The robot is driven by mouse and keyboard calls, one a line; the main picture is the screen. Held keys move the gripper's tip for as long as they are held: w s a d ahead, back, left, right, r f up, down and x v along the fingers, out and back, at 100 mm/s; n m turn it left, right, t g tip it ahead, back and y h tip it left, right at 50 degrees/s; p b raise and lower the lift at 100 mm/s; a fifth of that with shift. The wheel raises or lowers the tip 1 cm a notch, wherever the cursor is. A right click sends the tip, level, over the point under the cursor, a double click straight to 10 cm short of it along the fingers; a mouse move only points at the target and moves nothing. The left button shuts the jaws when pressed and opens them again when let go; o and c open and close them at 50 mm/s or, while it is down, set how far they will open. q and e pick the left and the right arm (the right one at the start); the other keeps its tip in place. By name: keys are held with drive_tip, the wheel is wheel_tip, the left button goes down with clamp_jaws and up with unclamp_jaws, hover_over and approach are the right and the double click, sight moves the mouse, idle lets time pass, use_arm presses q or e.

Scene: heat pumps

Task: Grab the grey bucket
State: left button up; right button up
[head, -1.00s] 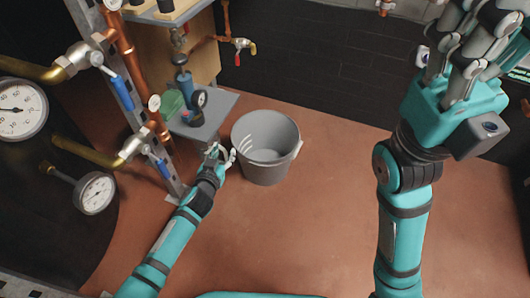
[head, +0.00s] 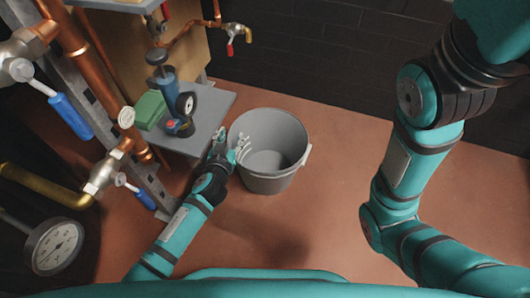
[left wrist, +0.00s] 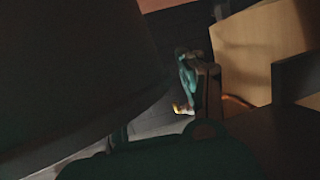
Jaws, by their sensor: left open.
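The grey bucket (head: 275,183) stands upright on the floor in the middle of the head view, its open top facing up. My left gripper (head: 230,150) is open at the bucket's left rim. One light finger overlaps the rim and the near inside wall; I cannot tell whether it touches. In the left wrist view a large dark surface (left wrist: 70,70) fills the left side; it may be the bucket's wall, but it is too dark to be sure. My right arm rises at the right of the head view, and its gripper is out of the picture.
A grey shelf (head: 212,113) just left of the bucket carries a blue pump (head: 168,86) with a gauge and a green box (head: 150,110). Copper pipes (head: 92,62) and blue-handled valves stand at the left. The floor right of the bucket is clear.

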use_arm(q)
drive_tip(key=shift+s, duration=0.1)
drive_tip(key=shift+c, duration=0.9)
clamp_jaws()
drive_tip(key=shift+r+p, duration=0.25)
drive_tip(key=shift+p, duration=0.05)
